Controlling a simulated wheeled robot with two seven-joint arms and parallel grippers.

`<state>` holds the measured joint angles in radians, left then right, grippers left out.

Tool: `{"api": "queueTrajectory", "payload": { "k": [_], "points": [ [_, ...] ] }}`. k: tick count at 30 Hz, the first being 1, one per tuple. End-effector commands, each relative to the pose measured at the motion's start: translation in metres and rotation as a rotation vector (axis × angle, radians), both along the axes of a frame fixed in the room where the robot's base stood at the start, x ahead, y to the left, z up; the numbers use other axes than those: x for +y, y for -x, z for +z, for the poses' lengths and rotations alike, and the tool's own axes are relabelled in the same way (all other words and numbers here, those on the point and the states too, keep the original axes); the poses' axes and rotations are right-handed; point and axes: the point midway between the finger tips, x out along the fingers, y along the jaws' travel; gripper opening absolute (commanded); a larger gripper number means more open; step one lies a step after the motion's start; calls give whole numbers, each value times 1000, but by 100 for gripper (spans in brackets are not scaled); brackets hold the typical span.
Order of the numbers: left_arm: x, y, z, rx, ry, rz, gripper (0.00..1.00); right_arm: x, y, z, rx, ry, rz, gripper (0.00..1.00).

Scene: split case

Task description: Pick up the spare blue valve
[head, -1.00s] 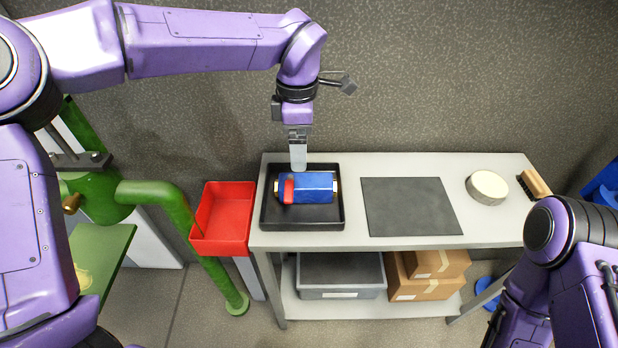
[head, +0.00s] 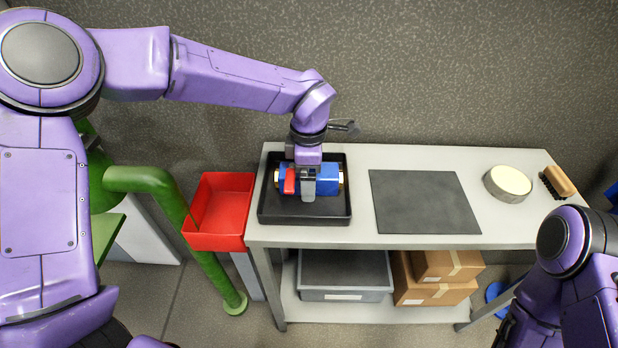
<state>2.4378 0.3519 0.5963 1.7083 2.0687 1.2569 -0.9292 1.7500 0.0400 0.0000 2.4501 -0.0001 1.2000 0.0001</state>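The blue valve (head: 328,180) lies on its side in a black tray (head: 304,216) on the left part of the grey bench. It has a red part (head: 290,181) near its left end and brass-coloured ends. My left gripper (head: 308,196) is lowered over the middle of the valve, pointing down, with one finger in front of it. The far finger is hidden, so I cannot tell whether the fingers touch the valve or have closed. My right arm is at the lower right; its gripper is not clearly visible.
A red bin (head: 222,208) stands left of the bench, beside a green pipe (head: 165,182). A dark mat (head: 424,202) lies bare on the bench (head: 400,157). A round tin (head: 507,183) and a brush (head: 559,181) sit at the right. A grey bin (head: 345,273) and cardboard boxes (head: 436,292) fill the lower shelf.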

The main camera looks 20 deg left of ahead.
Motion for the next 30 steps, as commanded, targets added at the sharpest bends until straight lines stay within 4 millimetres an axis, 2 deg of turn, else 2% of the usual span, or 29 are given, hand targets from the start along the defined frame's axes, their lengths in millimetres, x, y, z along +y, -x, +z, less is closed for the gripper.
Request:
{"api": "queueTrajectory", "payload": {
  "k": [3, 8, 9, 11, 16, 25, 30],
  "points": [
    [0, 0, -8, -1, 0, -2, 89, 0, 0, 0, 0, 0, 0, 43],
    [-1, 0, -8, -1, 1, -3, 89, 0, 0, 0, 0, 0, 0, 43],
    [-1, 0, -8, -1, 1, -3, 83, 0, 0, 0, 0, 0, 0, 43],
    [-1, 0, -8, -1, 0, -3, 63, 0, 0, 0, 0, 0, 0, 43],
    [-1, 0, -8, -1, 0, -3, 8, 0, 0, 0, 0, 0, 0, 43],
    [-2, -1, -4, -3, 1, -3, 6, 0, 0, 0, 0, 0, 0, 43],
    [-2, -2, 15, -5, 3, -2, 6, 0, 0, 2, 0, 0, 0, 43]
  ]
}}
